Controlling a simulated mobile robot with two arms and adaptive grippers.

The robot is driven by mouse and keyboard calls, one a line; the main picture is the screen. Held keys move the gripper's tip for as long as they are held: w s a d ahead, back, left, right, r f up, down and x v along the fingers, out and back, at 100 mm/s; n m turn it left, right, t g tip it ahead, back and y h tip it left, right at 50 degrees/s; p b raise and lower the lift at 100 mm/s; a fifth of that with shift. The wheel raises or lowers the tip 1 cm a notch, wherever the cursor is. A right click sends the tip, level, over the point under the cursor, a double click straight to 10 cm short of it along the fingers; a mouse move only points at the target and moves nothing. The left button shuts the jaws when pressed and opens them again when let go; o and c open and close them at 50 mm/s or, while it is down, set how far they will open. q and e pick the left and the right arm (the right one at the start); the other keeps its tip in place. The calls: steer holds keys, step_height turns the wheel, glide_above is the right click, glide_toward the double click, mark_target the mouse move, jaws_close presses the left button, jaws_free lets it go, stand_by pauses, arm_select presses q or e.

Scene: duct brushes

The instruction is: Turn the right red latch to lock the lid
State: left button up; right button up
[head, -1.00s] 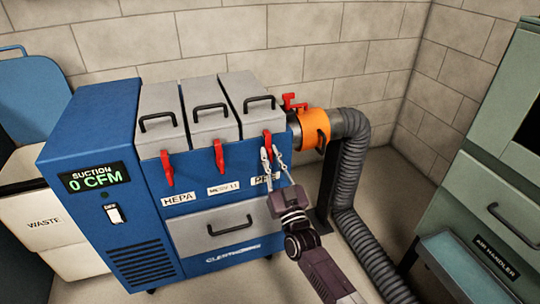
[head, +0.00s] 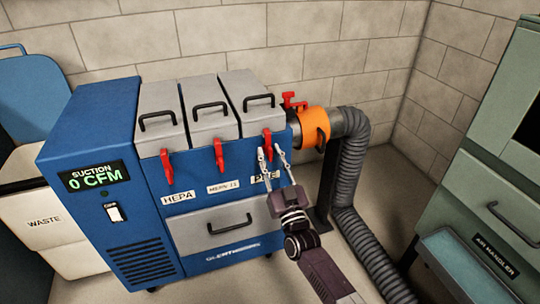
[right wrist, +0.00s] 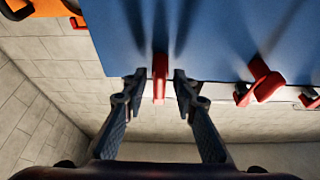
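The right red latch (head: 267,143) hangs down on the front of the blue machine (head: 92,139), below the right grey lid (head: 250,107), which is closed. My right gripper (head: 269,157) is at this latch, reaching up from below. In the right wrist view the latch (right wrist: 160,78) stands between the two fingertips of the gripper (right wrist: 158,88), with a gap visible on each side. The fingers are open. My left gripper is in neither view.
Two more red latches, the middle one (head: 219,153) and the left one (head: 167,167), hang to the left. An orange collar (head: 314,127) and a grey hose (head: 347,180) are close on the right. A green air handler (head: 480,190) stands at far right.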

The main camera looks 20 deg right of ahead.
steer(key=v, duration=1.1)
steer(key=shift+s+f, duration=0.2)
steer(key=shift+s, duration=0.15)
steer(key=shift+a, duration=0.1)
